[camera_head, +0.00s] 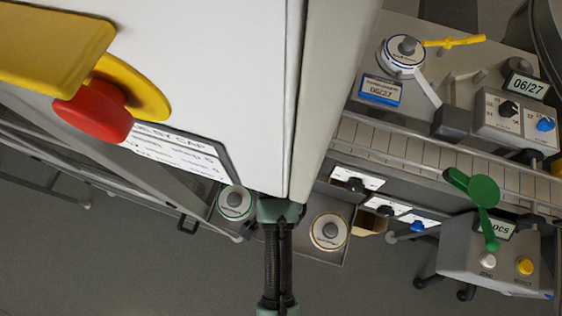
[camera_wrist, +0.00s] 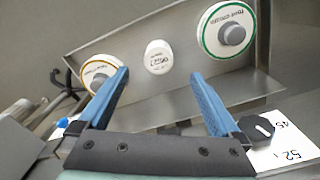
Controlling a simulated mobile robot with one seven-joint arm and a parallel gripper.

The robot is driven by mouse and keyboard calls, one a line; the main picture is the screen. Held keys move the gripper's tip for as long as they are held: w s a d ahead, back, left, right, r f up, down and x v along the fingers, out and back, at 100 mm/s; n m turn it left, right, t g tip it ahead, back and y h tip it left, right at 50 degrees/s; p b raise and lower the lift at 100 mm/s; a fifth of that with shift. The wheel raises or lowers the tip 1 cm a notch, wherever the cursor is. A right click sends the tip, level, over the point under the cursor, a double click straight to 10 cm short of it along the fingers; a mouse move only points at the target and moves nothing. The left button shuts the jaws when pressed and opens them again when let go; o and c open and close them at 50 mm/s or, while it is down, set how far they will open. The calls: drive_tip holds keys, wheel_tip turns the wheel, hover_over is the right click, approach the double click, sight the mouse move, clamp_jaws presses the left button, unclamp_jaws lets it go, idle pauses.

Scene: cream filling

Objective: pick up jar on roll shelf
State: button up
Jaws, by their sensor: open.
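In the wrist view, a grey metal shelf (camera_wrist: 180,112) bears three round white items. A lidded jar with an orange-brown ring (camera_wrist: 98,75) is at left, partly hidden by my left finger. A small white cylinder marked with print (camera_wrist: 158,57) is in the middle. A larger jar with a green ring and grey knob (camera_wrist: 226,30) is at right. My gripper (camera_wrist: 159,76) has its blue fingers apart, with the white cylinder showing beyond the gap and nothing held. In the head view, the green-ringed jar (camera_head: 235,202) and orange-ringed jar (camera_head: 329,231) flank my arm; the small cylinder is hidden.
A bench at upper right carries a blue-ringed jar (camera_head: 402,54), a blue label box (camera_head: 381,90) and a dial box (camera_head: 515,117). A grey box with a green handle (camera_head: 478,198) stands at lower right. A white panel with a red button (camera_head: 93,111) blocks the upper left.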

drive_tip(key=f, duration=0.9)
drive_tip(key=shift+d, duration=0.2)
